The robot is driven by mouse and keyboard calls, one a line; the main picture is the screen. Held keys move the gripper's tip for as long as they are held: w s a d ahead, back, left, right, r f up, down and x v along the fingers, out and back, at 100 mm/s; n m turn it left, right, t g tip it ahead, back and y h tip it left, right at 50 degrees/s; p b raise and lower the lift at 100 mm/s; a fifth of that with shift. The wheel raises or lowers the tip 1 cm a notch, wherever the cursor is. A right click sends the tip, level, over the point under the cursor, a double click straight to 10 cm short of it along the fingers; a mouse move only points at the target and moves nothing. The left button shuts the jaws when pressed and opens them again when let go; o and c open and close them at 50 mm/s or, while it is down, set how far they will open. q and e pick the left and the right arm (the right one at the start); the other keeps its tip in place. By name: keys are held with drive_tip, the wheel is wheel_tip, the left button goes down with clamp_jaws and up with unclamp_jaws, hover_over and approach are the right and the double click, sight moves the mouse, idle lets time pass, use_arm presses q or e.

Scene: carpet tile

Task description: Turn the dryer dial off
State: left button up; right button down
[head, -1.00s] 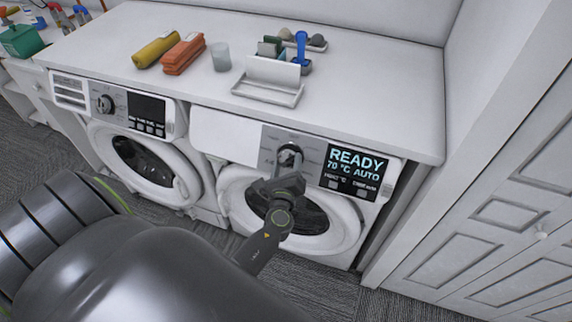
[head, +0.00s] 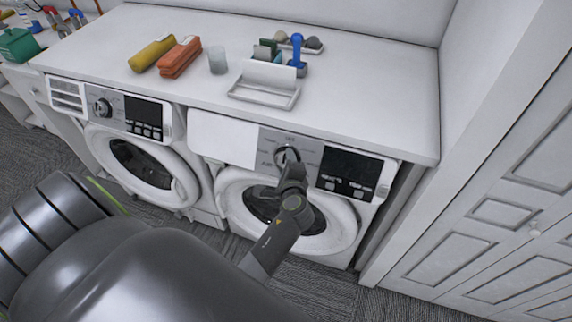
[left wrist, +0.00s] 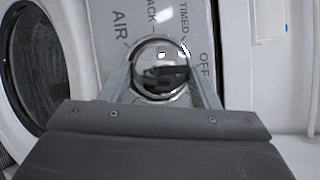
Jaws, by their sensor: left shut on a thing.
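The dryer is the right-hand white front-loader (head: 225,186), under the counter. Its round chrome dial (head: 284,153) is on the panel, left of a display (head: 350,163) that is dark. My left gripper (head: 289,166) is at the dial and partly covers it. In the left wrist view its two fingers (left wrist: 163,80) are shut on either side of the dial (left wrist: 160,57). The labels AIR, TIMED and OFF show around the dial, with OFF (left wrist: 204,61) to its right. The dial's pointer cannot be made out clearly. My right gripper is not in view.
A second front-loader (head: 88,122) with its own dial stands at the left. The counter (head: 380,98) above holds a yellow bundle (head: 151,54), an orange bundle (head: 180,58), a cup (head: 218,60) and a white tray (head: 262,97). A white panelled cabinet (head: 480,215) stands close on the right.

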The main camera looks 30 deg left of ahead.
use_arm(q)
drive_tip(key=shift+n, duration=0.3)
drive_tip(key=o, duration=1)
